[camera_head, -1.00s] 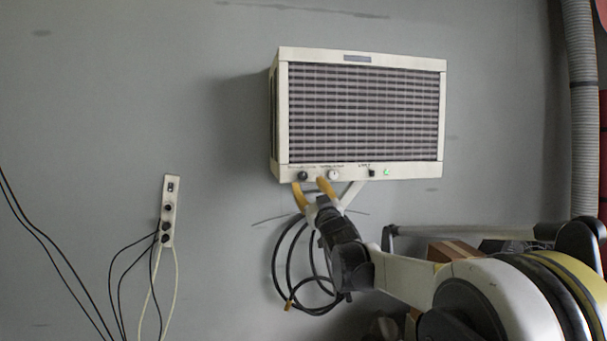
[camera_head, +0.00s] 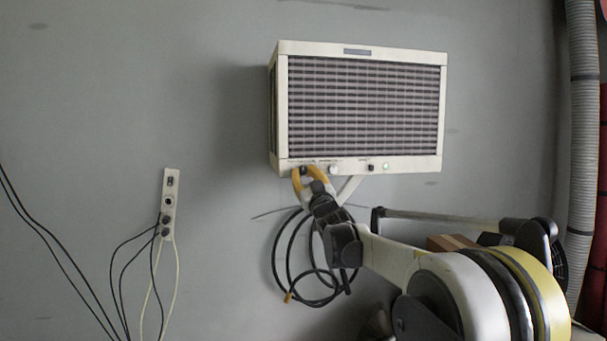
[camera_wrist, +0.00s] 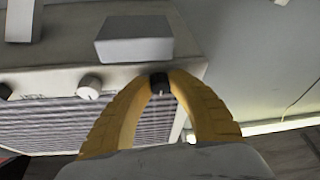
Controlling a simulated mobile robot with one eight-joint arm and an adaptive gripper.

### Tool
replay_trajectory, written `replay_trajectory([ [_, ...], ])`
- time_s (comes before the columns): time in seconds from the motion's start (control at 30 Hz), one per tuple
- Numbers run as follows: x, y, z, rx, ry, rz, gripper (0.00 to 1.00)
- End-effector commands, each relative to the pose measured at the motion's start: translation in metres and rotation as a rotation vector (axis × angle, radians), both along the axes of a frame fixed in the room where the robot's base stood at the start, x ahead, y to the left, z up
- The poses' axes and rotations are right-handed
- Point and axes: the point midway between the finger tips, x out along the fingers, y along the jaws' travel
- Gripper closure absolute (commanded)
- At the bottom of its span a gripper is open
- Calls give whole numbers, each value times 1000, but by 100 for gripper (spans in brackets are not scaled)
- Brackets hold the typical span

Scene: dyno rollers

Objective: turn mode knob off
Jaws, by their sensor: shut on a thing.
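A white wall heater (camera_head: 282,110) with a dark slatted grille hangs on the grey wall. A small black knob (camera_wrist: 161,90) sits at the left end of its bottom control strip; its label is too small to read. My gripper (camera_head: 304,170) reaches up from below. Its two yellow fingers are shut on the black knob, one tip on each side, as the wrist view shows. The fingertips hide part of the knob, and I cannot tell its turn position.
A black cable coil (camera_head: 290,270) hangs below. A wall socket strip (camera_head: 170,200) with cables is at left.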

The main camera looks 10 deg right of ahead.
Motion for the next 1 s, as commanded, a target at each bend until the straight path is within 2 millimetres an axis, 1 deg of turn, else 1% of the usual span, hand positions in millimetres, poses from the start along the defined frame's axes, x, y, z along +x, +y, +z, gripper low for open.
replay_trajectory([
  [0.17, 0, -1, 0, -37, 1, 0, 100],
  [0.37, 0, -2, 0, -146, 1, -2, 100],
  [1.0, 0, -4, 3, -686, 2, -1, 100],
])
